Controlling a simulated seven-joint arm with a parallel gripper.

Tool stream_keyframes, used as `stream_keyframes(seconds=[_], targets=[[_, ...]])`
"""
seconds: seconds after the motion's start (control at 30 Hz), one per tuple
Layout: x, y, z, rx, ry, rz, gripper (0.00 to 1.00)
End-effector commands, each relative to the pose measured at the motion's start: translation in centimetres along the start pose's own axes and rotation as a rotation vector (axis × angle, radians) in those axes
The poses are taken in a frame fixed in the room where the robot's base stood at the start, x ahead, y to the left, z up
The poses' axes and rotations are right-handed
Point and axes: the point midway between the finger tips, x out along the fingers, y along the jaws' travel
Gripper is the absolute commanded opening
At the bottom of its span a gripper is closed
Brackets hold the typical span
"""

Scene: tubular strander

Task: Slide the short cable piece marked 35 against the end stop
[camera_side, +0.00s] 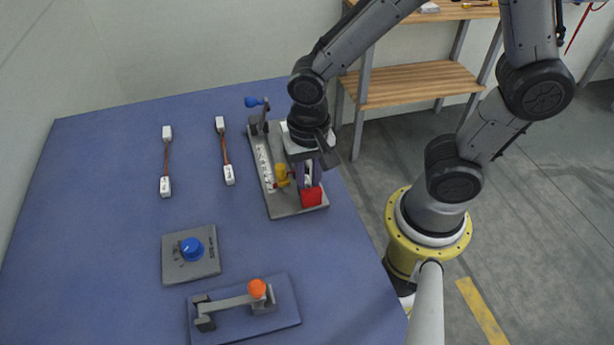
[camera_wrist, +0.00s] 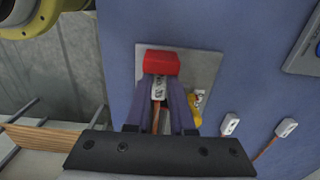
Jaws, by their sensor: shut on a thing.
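The short cable piece has a white end block (camera_wrist: 159,90) with dark marking, too small to read surely, and a copper-brown cable (camera_wrist: 156,121) behind it. My gripper (camera_wrist: 161,101) is shut on this piece, one purple finger on each side. My gripper also shows in the side view (camera_side: 308,180), low over the grey fixture. The end stop is the red block (camera_wrist: 162,63) on the fixture plate; it also shows in the side view (camera_side: 312,196). The white end points at the red block and looks close to it; I cannot tell whether they touch. My gripper hides most of the piece in the side view.
A yellow part (camera_side: 282,176) stands beside my gripper on the fixture (camera_side: 284,208). A blue-knobbed lever (camera_side: 257,103) is at its far end. Two cable pieces (camera_side: 166,160) (camera_side: 225,150) lie left. A blue dial (camera_side: 191,248) and an orange-knobbed lever (camera_side: 257,289) sit nearer.

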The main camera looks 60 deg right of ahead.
Motion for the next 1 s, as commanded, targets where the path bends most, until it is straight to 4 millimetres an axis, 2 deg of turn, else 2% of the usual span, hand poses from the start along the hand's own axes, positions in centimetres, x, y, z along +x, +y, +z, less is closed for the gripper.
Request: stream_keyframes(seconds=[0.03, 0.13, 0.53, 1.0], targets=[[0.2, 0.3, 0.8, 0.000, -0.012, 0.011, 0.00], [0.2, 0.3, 1.2, 0.000, -0.013, 0.011, 0.00], [0.1, 0.4, 1.5, 0.000, -0.012, 0.011, 0.00], [0.0, 0.5, 3.0, -0.003, -0.010, 0.007, 0.00]])
